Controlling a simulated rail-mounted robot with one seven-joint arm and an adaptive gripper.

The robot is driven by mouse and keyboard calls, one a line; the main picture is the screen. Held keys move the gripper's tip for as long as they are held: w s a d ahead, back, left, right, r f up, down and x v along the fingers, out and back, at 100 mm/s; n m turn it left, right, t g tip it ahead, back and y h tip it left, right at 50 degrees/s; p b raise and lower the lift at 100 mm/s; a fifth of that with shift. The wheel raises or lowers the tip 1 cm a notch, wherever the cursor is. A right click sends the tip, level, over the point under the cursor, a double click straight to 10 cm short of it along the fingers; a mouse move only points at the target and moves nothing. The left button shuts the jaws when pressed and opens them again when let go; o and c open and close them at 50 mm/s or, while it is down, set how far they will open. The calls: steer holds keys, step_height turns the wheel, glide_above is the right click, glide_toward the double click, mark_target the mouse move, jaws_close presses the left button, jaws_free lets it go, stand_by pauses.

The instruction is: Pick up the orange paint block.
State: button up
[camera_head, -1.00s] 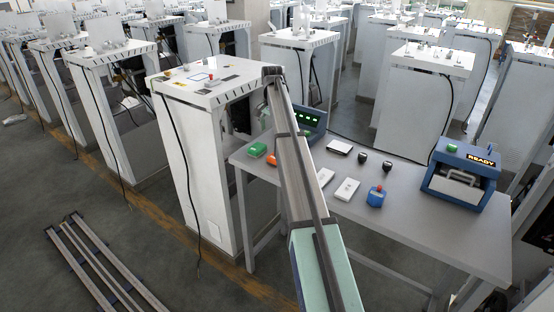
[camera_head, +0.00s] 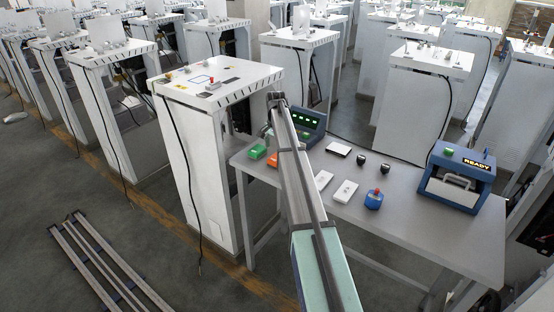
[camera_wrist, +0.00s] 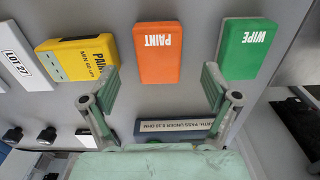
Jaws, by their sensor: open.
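The orange paint block (camera_wrist: 158,53), marked PAINT, lies on the grey table in the wrist view. It is ahead of my gripper (camera_wrist: 160,76), roughly centred between the two fingers, which are apart and empty. In the picture the fingertips reach near the block's lower edge; whether they are above its height I cannot tell. In the head view the orange block (camera_head: 272,160) shows only in part at the left end of the table, beside my arm. My arm hides most of the gripper there.
A green WIPE block (camera_wrist: 247,48) lies right of the orange block, and a yellow block (camera_wrist: 75,60) lies left. A white LOT 27 piece (camera_wrist: 22,55) is farther left. A console (camera_head: 310,120), a blue item (camera_head: 374,199) and a READY machine (camera_head: 461,176) stand on the table (camera_head: 420,225).

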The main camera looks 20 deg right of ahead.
steer(key=shift+d+f+p, duration=0.15)
steer(key=shift+f+p, duration=0.55)
steer(key=shift+f, duration=0.65)
steer(key=shift+d+f+p, duration=0.1)
steer(key=shift+f+p, duration=0.6)
steer(key=shift+f, duration=0.65)
steer(key=shift+c, duration=0.3)
steer(key=c, duration=1.2)
